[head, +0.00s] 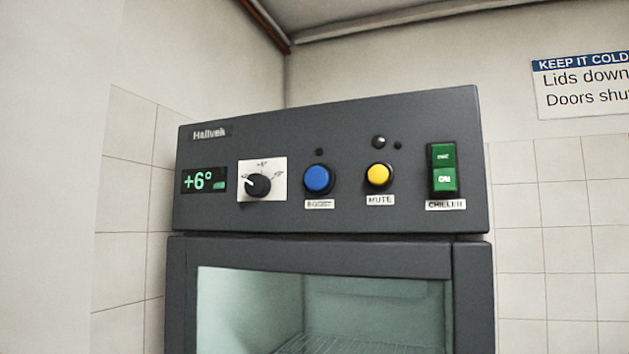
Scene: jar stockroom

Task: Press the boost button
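The boost button (318,179) is a round blue push button on the dark grey control panel (350,215) of a chiller, in the head view. A white label reading BOOST (320,204) sits just below it. A small dark round lamp (319,152) sits just above it and looks unlit. Nothing covers the button. Neither of my grippers shows in the head view.
Left of the button are a dial (258,185) and a green display (204,180) reading +6°. Right are a yellow mute button (379,175) and a green chiller switch (443,169). Below is a glass door (250,310). A sign (583,85) hangs on the right wall.

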